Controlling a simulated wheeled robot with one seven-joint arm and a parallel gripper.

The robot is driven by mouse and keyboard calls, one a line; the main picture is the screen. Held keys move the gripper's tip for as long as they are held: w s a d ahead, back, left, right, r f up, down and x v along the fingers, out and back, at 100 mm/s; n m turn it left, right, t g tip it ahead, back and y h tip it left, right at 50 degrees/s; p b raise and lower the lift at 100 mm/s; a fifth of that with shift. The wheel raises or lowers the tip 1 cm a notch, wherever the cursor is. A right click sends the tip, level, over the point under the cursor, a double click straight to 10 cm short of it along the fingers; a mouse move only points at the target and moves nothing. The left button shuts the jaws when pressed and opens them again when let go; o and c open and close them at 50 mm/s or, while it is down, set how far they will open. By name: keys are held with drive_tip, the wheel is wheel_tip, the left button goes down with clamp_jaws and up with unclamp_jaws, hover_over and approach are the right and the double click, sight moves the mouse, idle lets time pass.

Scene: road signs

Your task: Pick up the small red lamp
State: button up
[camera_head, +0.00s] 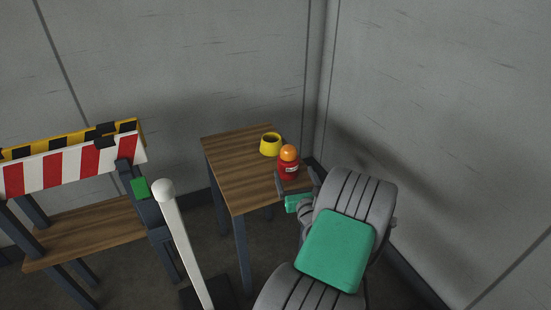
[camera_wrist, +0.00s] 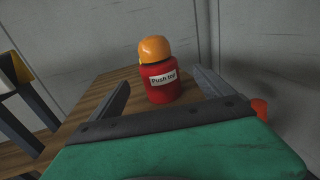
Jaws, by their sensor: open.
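The small red lamp (camera_head: 289,169) has a red body, an orange dome and a white label. It stands upright on a wooden table (camera_head: 238,178) near the table's right edge. In the wrist view the lamp (camera_wrist: 163,86) is just beyond my gripper, and its label faces the camera. My gripper (camera_head: 294,180) is at the lamp's near side in the head view. In the wrist view my gripper (camera_wrist: 160,88) is open, with one finger on each side of the lamp's line. I cannot tell whether the lamp is fully between the fingertips.
A yellow cup-like object (camera_head: 270,144) stands just behind the lamp. Grey walls meet in a corner behind the table. At left are a red-and-white striped barrier (camera_head: 75,166), a wooden bench (camera_head: 90,233) and a white post (camera_head: 186,245). The table's left half is clear.

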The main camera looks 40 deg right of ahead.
sight(291, 156)
drive_tip(key=x, duration=0.8)
drive_tip(key=shift+a+r, duration=0.15)
drive_tip(key=c, duration=1.6)
drive_tip(key=shift+r, duration=0.1)
drive_tip(key=shift+c, duration=0.9)
drive_tip(key=shift+r, duration=0.1)
drive_tip(key=shift+r, duration=0.3)
wheel_tip(291, 156, up, 3)
drive_tip(key=shift+f+p, duration=0.1)
drive_tip(key=shift+p, duration=0.8)
drive_tip(key=s+a+r+p, duration=0.5)
drive_tip(key=a+r, duration=0.4)
drive_tip(key=a, duration=0.3)
drive_tip(key=shift+s+a+r, duration=0.2)
drive_tip(key=shift+s+a, duration=0.15)
drive_tip(key=shift+s, duration=0.1)
